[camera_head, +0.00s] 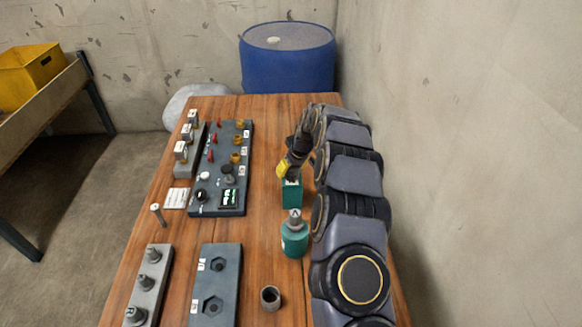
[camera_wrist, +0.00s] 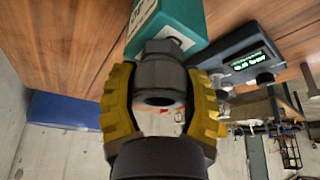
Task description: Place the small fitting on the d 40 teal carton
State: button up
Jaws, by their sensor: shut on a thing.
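My gripper (camera_wrist: 163,105) has yellow ribbed fingers shut on a grey hex-sided fitting (camera_wrist: 160,78) with a round bore, seen in the wrist view. In the head view my gripper (camera_head: 285,171) is at the upper end of the teal carton (camera_head: 292,192), which is on the table beside my arm. The carton also shows in the wrist view (camera_wrist: 187,14), right beyond the fitting, with a white label on it. I cannot tell whether the fitting touches the carton. The fitting is largely hidden in the head view.
A teal bottle (camera_head: 294,240) with a grey top stands just in front of the carton. A dark panel (camera_head: 206,187) with knobs and a display is to the left. A dark ring (camera_head: 270,298), a socket plate (camera_head: 227,261) and a grey peg rack (camera_head: 159,262) are nearer.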

jog(key=o, duration=1.1)
jog(key=v, duration=1.1)
jog(key=s+r+m+g, duration=0.1)
jog(key=s+r, duration=0.3)
jog(key=s, duration=0.4)
jog(key=s+r+g, duration=0.1)
jog(key=s+r, duration=0.4)
jog(key=s, duration=0.3)
jog(key=s+d+m+g, duration=0.1)
jog(key=s, duration=0.8)
jog(key=s+d+m+g+h, duration=0.1)
jog(key=s+d+m, duration=0.1)
jog(key=s, duration=0.7)
jog(key=s+d+m+g+h, duration=0.1)
jog(key=s+d+m, duration=0.1)
jog(key=s, duration=0.8)
jog(key=shift+g, duration=0.4)
